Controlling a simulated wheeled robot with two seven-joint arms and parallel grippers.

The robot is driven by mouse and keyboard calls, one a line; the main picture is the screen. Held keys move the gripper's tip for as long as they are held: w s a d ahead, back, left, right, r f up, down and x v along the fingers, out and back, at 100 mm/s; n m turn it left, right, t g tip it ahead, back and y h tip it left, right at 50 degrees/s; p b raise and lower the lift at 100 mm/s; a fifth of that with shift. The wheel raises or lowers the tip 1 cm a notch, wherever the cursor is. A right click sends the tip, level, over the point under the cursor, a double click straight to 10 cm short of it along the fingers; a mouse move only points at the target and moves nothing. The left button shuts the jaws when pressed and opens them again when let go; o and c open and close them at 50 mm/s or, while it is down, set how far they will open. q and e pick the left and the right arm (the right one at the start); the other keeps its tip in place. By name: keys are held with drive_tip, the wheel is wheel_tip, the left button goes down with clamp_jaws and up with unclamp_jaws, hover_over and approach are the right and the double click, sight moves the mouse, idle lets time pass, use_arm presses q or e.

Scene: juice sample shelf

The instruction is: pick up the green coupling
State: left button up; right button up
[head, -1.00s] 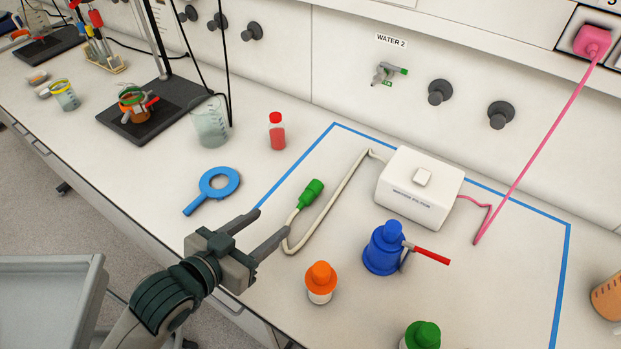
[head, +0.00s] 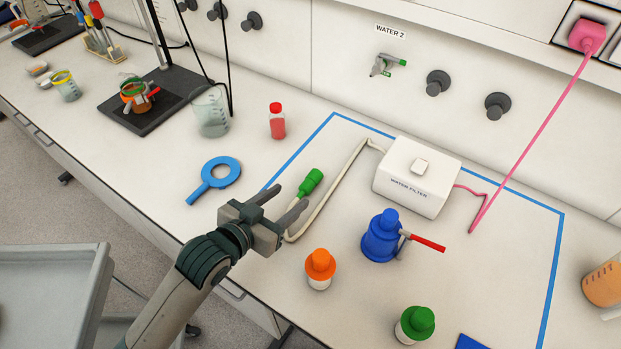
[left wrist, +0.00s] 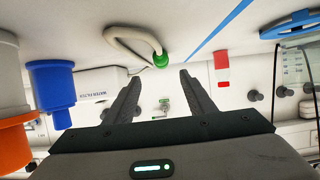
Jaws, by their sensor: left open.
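The green coupling (head: 311,182) is on the end of a cream hose (head: 330,200) that lies on the bench and runs to the white water filter box (head: 416,177). My left gripper (head: 290,196) is open and empty, its fingers pointing at the coupling from the near left, a little short of it in the head view. In the left wrist view the coupling (left wrist: 161,60) shows beyond and between the two open fingers (left wrist: 158,92), with the hose (left wrist: 132,36) curving beside it. My right gripper does not show.
A red-capped bottle (head: 277,122) stands behind. Blue tape (head: 400,146) marks an area.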

sight(305, 186)
use_arm(q)
drive_tip(key=p+x, duration=0.1)
drive_tip(key=x, duration=0.2)
drive_tip(key=shift+w+d+f, duration=0.1)
drive_tip(key=shift+w+d, duration=0.1)
drive_tip(key=shift+w, duration=0.15)
drive_tip(key=shift+w+d+f, duration=0.25)
drive_tip(key=shift+w, duration=0.1)
drive_tip(key=shift+w+d+f+p, duration=0.25)
drive_tip(key=shift+w+f+p, duration=0.05)
drive_tip(key=shift+w+p, duration=0.2)
drive_tip(key=p+x, duration=0.1)
drive_tip(key=x, duration=0.1)
drive_tip(key=shift+w+f, duration=0.25)
drive_tip(key=shift+w, duration=0.05)
drive_tip(key=shift+w+d+f, duration=0.3)
drive_tip(key=shift+w+d, duration=0.1)
drive_tip(key=shift+w, duration=0.05)
